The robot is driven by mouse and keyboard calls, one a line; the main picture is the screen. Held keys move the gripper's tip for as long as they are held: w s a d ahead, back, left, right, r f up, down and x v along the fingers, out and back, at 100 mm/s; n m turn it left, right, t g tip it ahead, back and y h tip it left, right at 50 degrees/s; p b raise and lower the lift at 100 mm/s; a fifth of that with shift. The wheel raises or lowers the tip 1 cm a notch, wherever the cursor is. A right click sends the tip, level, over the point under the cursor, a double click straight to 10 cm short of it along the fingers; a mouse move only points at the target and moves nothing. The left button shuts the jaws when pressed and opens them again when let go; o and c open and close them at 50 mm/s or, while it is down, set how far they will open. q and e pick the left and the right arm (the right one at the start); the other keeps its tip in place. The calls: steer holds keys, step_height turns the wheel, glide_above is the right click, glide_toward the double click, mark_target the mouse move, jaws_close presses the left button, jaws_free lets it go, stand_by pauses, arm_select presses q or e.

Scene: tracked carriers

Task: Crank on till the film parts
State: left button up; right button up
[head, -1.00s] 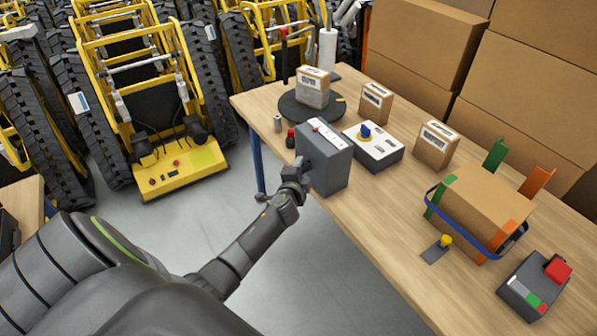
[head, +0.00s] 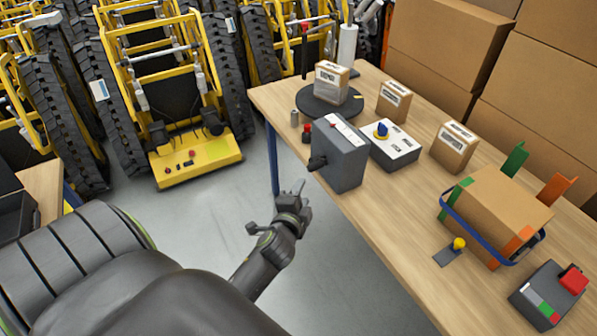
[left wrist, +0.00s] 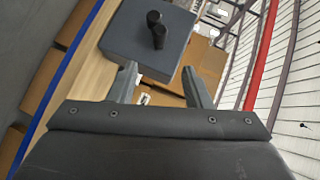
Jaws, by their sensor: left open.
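A grey crank box (head: 345,160) stands at the table's near edge, with a dark crank knob (head: 317,162) on its left face. The box (left wrist: 148,35) and knob (left wrist: 158,40) also show in the left wrist view, beyond my fingertips. My left gripper (head: 278,207) is open and empty, apart from the knob, below and left of it. Its spread fingers show in the left wrist view (left wrist: 160,72). A carton (head: 332,82) sits on a dark turntable (head: 322,107). A white film roll (head: 347,46) stands upright behind it. I cannot make out any film between them. My right gripper is out of view.
A white box with a blue knob (head: 395,147), two small cartons (head: 394,102) (head: 454,148), a strapped carton (head: 495,215) and a red-button box (head: 550,295) share the table (head: 385,235). Tracked carriers (head: 185,100) stand at the left, with open floor before them.

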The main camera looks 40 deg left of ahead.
arm_select(q)
steer(key=shift+v, duration=1.15)
steer(key=s+d+f+n+g+h+b, duration=0.1)
steer(key=s+f+n+g+h, duration=0.35)
steer(key=f, duration=1.05)
steer(key=s+f+g+y+b, duration=0.2)
steer(key=s+f, duration=0.5)
steer(key=f, duration=0.9)
steer(key=s+f+n+g, duration=0.2)
steer(key=s+f, duration=0.3)
steer(key=s, duration=0.4)
steer(key=s+f+n+g+h+b, duration=0.1)
steer(key=s+f+n+g, duration=0.1)
steer(key=s+f, duration=0.4)
steer(key=s+d+f+n+g+h, duration=0.1)
steer(key=s+f+n+g, duration=0.1)
steer(key=s+f, duration=0.4)
steer(key=s+n, duration=0.1)
steer(key=s, duration=0.4)
steer(key=shift+s+f+g+b, duration=0.2)
steer(key=shift+s+g+b, duration=0.15)
steer(key=shift+s+b, duration=0.05)
